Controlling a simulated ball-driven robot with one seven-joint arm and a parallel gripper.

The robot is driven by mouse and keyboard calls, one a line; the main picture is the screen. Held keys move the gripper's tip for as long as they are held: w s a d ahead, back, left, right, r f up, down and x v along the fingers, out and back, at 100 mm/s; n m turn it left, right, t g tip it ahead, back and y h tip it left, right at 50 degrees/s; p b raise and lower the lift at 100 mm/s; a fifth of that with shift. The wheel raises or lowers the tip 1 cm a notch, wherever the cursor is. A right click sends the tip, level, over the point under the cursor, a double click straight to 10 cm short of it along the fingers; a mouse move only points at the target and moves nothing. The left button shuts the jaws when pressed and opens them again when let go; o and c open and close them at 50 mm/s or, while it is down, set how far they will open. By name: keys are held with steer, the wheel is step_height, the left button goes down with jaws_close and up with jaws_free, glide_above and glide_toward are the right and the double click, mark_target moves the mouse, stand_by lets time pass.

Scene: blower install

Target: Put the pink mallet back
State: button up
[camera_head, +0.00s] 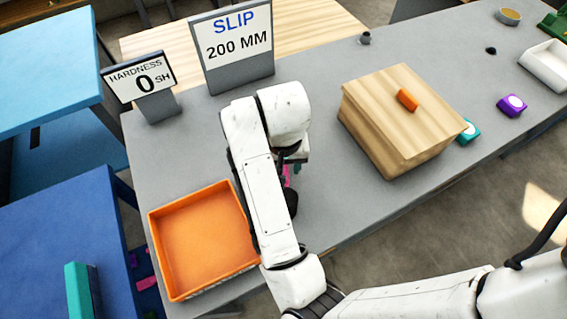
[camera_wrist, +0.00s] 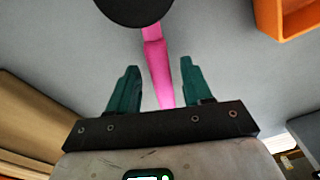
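The pink mallet has a pink handle and a round black head. In the wrist view its handle (camera_wrist: 157,65) runs between my gripper's two teal fingers, with a gap on both sides. Its black head (camera_wrist: 135,8) is cut off by the top edge. My gripper (camera_wrist: 160,64) is open around the handle and not closed on it. In the head view my arm hides most of the mallet; a bit of pink (camera_head: 287,172) and the dark head (camera_head: 291,203) show beside the arm, over the grey table (camera_head: 330,200). I cannot tell whether the handle touches the table.
An orange tray (camera_head: 205,240) sits empty left of my arm. A wooden block (camera_head: 385,130) with a small orange piece (camera_head: 407,100) stands to the right. Two signs, "HARDNESS" (camera_head: 138,78) and "SLIP 200 MM" (camera_head: 238,45), stand behind. Grey table between the arm and wooden block is clear.

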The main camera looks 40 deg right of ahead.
step_height(320, 180, up, 12)
steer(key=p, duration=0.4)
steer(key=shift+s+r+p, duration=0.15)
steer(key=shift+s+p, duration=0.05)
steer(key=shift+p, duration=0.2)
